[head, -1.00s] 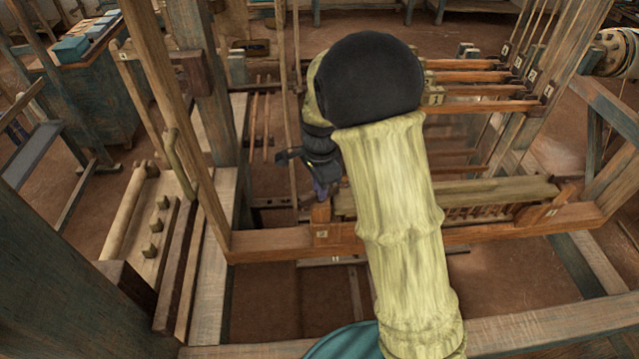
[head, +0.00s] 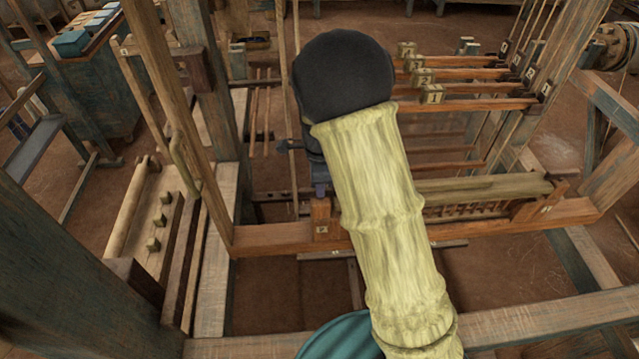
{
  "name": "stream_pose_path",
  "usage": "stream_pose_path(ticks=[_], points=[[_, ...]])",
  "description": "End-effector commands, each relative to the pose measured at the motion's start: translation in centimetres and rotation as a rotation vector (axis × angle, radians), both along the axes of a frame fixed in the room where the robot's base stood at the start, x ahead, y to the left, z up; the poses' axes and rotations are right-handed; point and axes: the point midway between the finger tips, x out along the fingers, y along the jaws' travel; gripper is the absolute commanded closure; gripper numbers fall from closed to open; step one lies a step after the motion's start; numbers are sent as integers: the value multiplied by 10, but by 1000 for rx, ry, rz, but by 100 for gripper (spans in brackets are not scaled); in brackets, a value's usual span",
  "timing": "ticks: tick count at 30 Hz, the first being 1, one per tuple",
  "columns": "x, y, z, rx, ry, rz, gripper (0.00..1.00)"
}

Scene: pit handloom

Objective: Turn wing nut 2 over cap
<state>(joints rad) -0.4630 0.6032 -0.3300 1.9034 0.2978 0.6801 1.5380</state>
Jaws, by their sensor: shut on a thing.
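The cap (head: 480,190) is a pale wooden bar lying along the loom's batten, above a row of reed teeth. A short reddish wooden post (head: 321,222) with a small label stands at its left end. My gripper (head: 319,192) points down onto the top of this post, with its jaws shut at the post top. Wing nut 2 is hidden between the jaws and cannot be made out. My arm covers the left part of the cap.
The batten's lower rail (head: 270,238) runs across in front. Several numbered heddle bars (head: 475,107) lie behind to the right. An upright loom post (head: 185,130) stands close on the left. A brown floor shows below.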

Motion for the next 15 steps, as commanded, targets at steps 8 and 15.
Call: stream_pose_path(ticks=[8,15], points=[[0,1,0,0,1,1,66],[0,2,0,0,1,3,66]])
